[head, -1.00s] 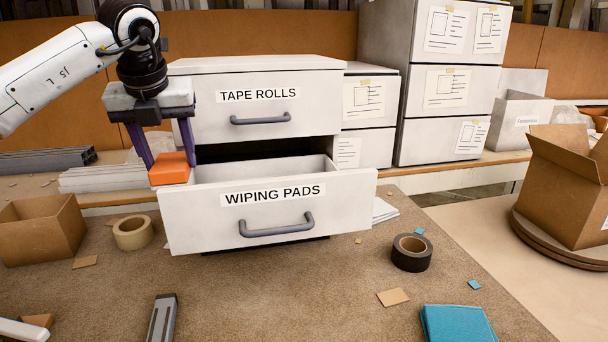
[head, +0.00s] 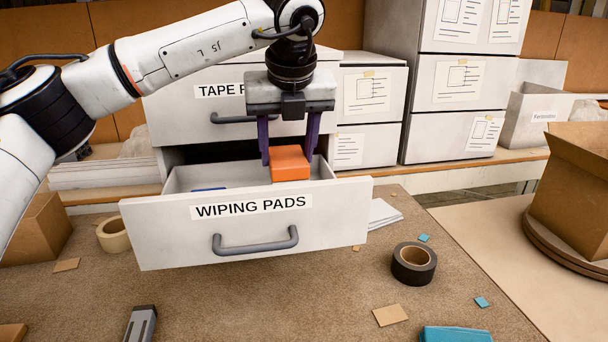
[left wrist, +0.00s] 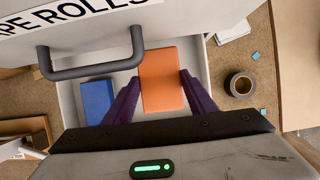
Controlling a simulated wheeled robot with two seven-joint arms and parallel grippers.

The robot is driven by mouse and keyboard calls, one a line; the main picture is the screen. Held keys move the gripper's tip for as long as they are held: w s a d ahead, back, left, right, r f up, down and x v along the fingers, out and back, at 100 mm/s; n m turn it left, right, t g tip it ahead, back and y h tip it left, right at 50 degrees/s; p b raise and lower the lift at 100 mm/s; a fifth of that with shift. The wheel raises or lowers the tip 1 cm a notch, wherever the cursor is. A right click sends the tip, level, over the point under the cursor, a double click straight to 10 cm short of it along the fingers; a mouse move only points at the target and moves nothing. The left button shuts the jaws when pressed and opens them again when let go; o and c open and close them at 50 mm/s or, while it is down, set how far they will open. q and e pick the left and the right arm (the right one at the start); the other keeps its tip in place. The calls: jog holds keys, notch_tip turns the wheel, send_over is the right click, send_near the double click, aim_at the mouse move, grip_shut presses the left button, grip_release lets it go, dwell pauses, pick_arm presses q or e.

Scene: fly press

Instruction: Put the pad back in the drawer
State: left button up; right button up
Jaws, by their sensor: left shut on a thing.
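My left gripper (head: 289,158) is shut on an orange pad (head: 290,165), which sits between its two purple fingers. The pad is over the right part of the open drawer labelled WIPING PADS (head: 250,236), just behind its front panel; I cannot tell how far it is above the drawer floor. In the left wrist view the pad (left wrist: 161,80) lies between the fingers, with the drawer's pale floor around it. A blue pad (left wrist: 97,99) lies in the drawer to its left; only a sliver shows in the head view. My right gripper is not seen.
The closed TAPE ROLLS drawer (head: 180,110) with its grey handle is directly above and behind the open one. A black tape roll (head: 414,263), a beige tape roll (head: 113,236) and a teal item (head: 455,334) lie on the bench. An open cardboard box (head: 572,190) stands right.

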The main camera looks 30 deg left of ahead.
aim_at(282, 159)
pick_arm(q)
jog(key=shift+s+a+f, duration=0.1)
jog(key=shift+a+f, duration=0.2)
jog(key=shift+f, duration=0.6)
jog(key=shift+s+a+f, duration=0.1)
jog(key=shift+s+f, duration=0.2)
jog(key=shift+f, duration=0.2)
notch_tip(282, 159, down, 4)
jog(key=shift+w+r+b, duration=0.1)
jog(key=shift+r+b, duration=0.1)
jog(key=shift+b, duration=0.7)
jog(key=shift+r, duration=0.1)
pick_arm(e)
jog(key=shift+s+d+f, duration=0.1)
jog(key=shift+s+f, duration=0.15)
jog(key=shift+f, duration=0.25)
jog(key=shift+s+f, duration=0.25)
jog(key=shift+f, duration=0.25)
pick_arm(q)
jog(key=o, duration=0.9)
jog(key=shift+o, duration=0.3)
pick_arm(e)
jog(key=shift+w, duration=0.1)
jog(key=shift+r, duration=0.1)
